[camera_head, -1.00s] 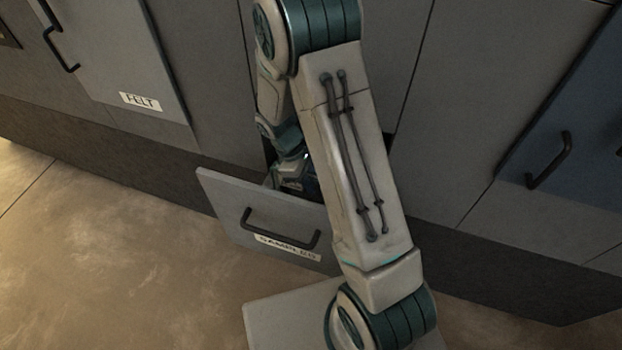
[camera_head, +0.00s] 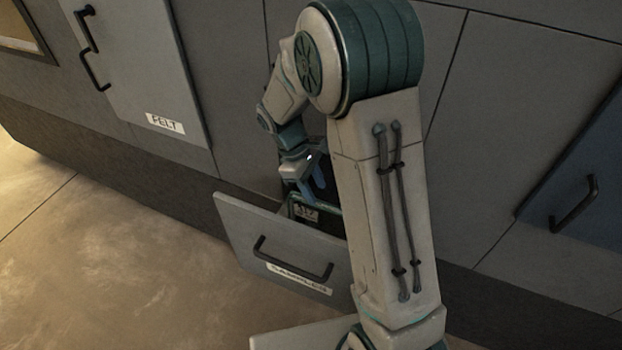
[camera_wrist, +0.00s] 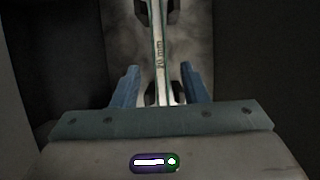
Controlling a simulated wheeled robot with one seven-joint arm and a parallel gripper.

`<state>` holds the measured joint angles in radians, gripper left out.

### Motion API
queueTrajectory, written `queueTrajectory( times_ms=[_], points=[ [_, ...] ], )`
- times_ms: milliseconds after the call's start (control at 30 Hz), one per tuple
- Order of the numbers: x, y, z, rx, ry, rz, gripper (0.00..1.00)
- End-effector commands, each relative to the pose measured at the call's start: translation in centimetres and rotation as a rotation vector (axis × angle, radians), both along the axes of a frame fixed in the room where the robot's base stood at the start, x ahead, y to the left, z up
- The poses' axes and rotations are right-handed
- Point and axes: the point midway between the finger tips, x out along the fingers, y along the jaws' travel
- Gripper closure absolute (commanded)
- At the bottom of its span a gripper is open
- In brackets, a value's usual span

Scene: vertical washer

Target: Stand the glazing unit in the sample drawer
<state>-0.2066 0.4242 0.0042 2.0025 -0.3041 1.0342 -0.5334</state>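The sample drawer (camera_head: 240,235), a grey front with a dark handle and a partly hidden "SAMPLES" label, is pulled open. The glazing unit (camera_wrist: 158,60), a narrow pale edge with teal borders and "20 mm" print, runs between my gripper's fingers in the wrist view. Its teal-edged top appears inside the drawer in the head view (camera_head: 312,207); its lower part is hidden. My gripper (camera_wrist: 160,72) has two blue fingers spread wide, with a gap on each side of the unit. In the head view my gripper (camera_head: 316,182) is just above the unit, partly behind my arm.
Dark blocks (camera_wrist: 160,12) sit at the unit's far and near parts in the wrist view. Dark walls close in at both sides there. A grey "FELT" cabinet front (camera_head: 140,75) is at left, and a blue front (camera_head: 575,180) with a handle at right. Floor at left is clear.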

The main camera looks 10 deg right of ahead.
Motion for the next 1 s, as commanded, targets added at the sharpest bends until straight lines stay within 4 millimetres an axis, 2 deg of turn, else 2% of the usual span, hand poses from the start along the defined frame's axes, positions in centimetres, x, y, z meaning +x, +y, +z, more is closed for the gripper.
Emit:
queueTrajectory(
  times_ms=[200,367,467,700,1000],
  points=[
    [0.6,0.8,2.4,0.0,-0.002,-0.001,0.6],
    [-0.1,0.5,4.1,0.012,-0.039,-0.046,0.6],
    [-1.3,-0.1,6.1,0.036,-0.103,-0.121,0.6],
    [-6.0,-1.5,10.9,0.115,-0.291,-0.37,0.6],
    [-12.3,-2.6,14.3,0.232,-0.51,-0.682,0.6]
  ],
)
